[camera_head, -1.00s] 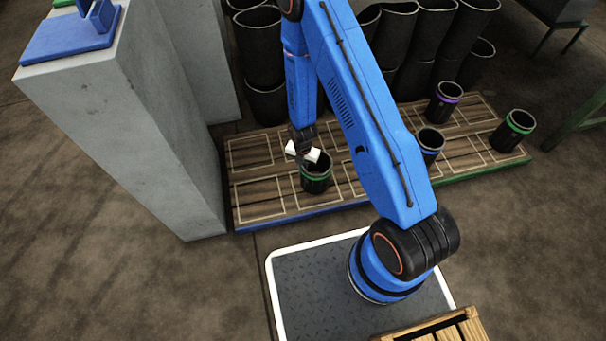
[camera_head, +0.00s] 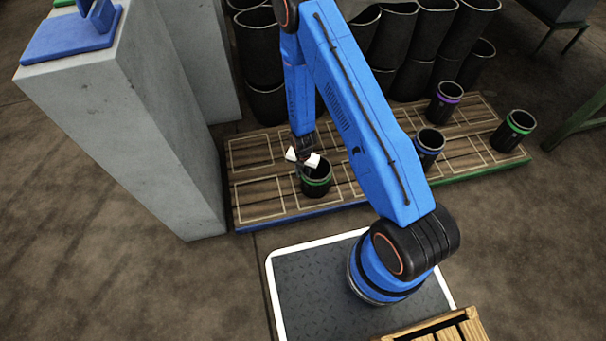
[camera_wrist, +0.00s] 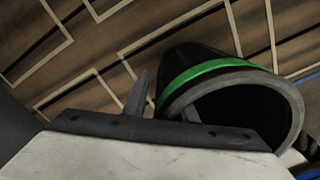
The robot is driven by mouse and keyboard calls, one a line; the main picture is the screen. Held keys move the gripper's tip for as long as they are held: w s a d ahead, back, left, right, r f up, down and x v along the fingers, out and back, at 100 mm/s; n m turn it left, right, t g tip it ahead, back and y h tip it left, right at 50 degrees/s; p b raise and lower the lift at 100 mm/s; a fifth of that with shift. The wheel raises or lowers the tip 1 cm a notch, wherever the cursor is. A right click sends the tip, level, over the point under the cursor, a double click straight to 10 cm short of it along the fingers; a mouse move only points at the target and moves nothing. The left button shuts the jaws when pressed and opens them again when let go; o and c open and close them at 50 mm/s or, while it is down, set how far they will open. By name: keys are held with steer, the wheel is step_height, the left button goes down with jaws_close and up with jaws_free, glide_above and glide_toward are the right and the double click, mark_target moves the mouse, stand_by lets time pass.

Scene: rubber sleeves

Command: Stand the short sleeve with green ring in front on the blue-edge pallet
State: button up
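The short black sleeve with a green ring (camera_head: 317,188) stands upright in the front row of the blue-edge pallet (camera_head: 238,218), right of the front left cell. My gripper (camera_head: 303,166) is at the sleeve's back left rim, its white jaws spread apart. In the wrist view the sleeve's green band (camera_wrist: 205,72) and dark mouth fill the right side. One finger of my gripper (camera_wrist: 163,105) is outside the wall and the other is at its mouth, partly hidden. A gap shows between the outer finger and the wall.
On the green-edge pallet (camera_head: 485,172) stand a blue-ringed sleeve (camera_head: 428,150), a purple-ringed sleeve (camera_head: 444,103) and another green-ringed sleeve (camera_head: 512,133). A concrete block (camera_head: 150,140) rises left of the pallets. Tall black tubes (camera_head: 262,65) stand behind.

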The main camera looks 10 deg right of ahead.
steer(key=shift+w+r, duration=0.1)
steer(key=shift+r, duration=6.3)
steer(key=s+d+r+m+t, duration=0.15)
steer(key=r+m, duration=0.35)
steer(key=r, duration=0.6)
steer(key=s+d+r+m, duration=0.2)
steer(key=d+r+m, duration=0.15)
steer(key=r, duration=0.85)
steer(key=s+d+r+m+t, duration=0.1)
steer(key=r+m, duration=0.5)
steer(key=r, duration=0.5)
steer(key=s+d+r+m+t, duration=0.1)
steer(key=s+d+r+m, duration=0.2)
steer(key=s+r+m, duration=0.4)
steer(key=s+d+r+m+t, duration=0.1)
steer(key=s+r+m, duration=0.6)
steer(key=s, duration=0.9)
step_height(320, 180, up, 4)
steer(key=shift+s+d+f, duration=0.25)
steer(key=shift+d, duration=0.65)
